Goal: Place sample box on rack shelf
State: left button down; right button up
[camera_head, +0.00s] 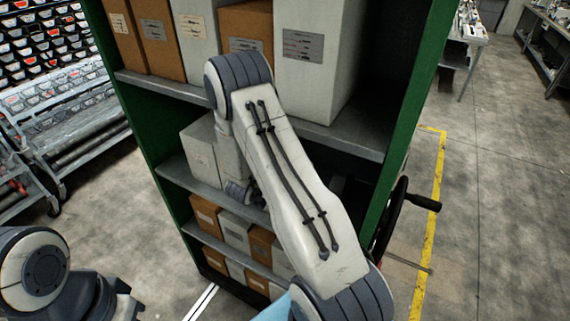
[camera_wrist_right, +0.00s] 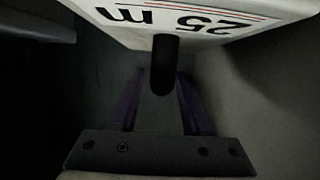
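The rack (camera_head: 150,135) has green posts and grey shelves. The right wrist (camera_head: 238,192) is beside that box, and the arm hides part of the bay. In the right wrist view, a white box printed "25 m" (camera_wrist_right: 185,20) lies just beyond my right gripper (camera_wrist_right: 160,85). A dark rod shows between the dark fingers; I cannot tell whether they grip. My left arm is at the lower left, its fingers not clear.
White and brown labelled boxes (camera_head: 245,22) fill most of the upper shelf. Smaller boxes (camera_head: 235,232) line the lower shelves. A black handwheel (camera_head: 395,220) is on the rack's right side. Carts (camera_head: 70,110) stand at the left. The floor at the right is open beyond a yellow line.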

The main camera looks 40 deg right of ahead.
jog(key=shift+r, duration=0.1)
jog(key=shift+a, duration=0.15)
jog(key=b+v, duration=0.2)
jog(key=v, duration=1)
jog(key=shift+b, duration=0.35)
